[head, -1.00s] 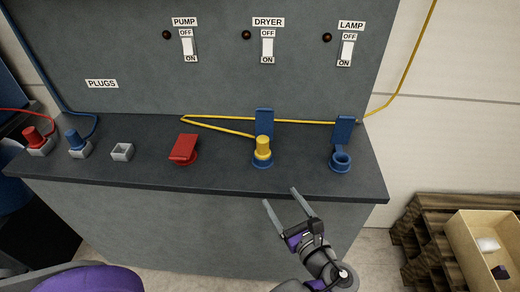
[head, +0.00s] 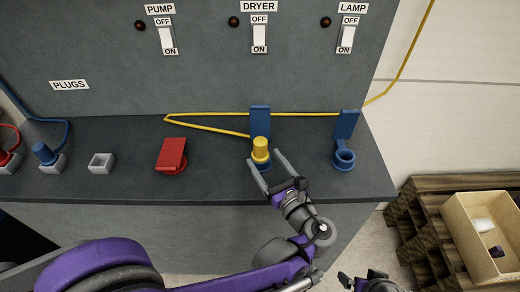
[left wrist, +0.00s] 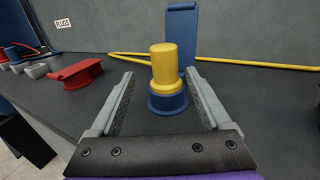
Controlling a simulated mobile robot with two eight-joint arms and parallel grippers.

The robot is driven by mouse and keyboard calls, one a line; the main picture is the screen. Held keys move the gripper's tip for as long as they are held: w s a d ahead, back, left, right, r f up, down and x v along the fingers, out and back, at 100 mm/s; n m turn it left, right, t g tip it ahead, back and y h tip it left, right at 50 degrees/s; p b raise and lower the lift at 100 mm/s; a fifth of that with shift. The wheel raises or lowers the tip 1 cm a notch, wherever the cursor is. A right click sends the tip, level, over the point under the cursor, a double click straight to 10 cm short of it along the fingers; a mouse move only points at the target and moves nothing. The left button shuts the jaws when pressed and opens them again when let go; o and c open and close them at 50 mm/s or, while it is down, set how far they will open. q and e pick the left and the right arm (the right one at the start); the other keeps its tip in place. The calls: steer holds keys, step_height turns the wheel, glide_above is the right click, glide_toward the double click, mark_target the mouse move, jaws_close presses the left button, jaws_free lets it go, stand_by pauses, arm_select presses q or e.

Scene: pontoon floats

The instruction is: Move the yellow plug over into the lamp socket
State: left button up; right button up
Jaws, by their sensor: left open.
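The yellow plug (head: 260,147) stands upright in the blue socket (head: 262,166) below the DRYER label, with its yellow cable running behind. That socket's blue lid (head: 260,121) is raised. The lamp socket (head: 344,160), a blue ring below the LAMP label, is empty, its lid (head: 346,124) raised. My left gripper (head: 264,158) is open, fingers pointing at the yellow plug from the front. In the left wrist view the plug (left wrist: 165,68) shows between the fingertips (left wrist: 160,75), with a gap on each side. Part of my right gripper (head: 370,284) shows at the bottom edge.
A red socket with its lid shut (head: 171,156) and an empty grey holder (head: 102,163) stand left on the bench. A blue plug (head: 45,154) and a red plug sit further left. The bench between the dryer and lamp sockets is clear. A wooden crate (head: 470,222) stands at right.

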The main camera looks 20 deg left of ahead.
mark_target(264, 153)
arm_select(q)
steer(key=x, duration=0.5)
steer(key=shift+w+d+r, duration=0.15)
steer(key=shift+w+d, duration=0.05)
steer(key=shift+w, duration=0.15)
steer(key=shift+c, duration=0.3)
jaws_close()
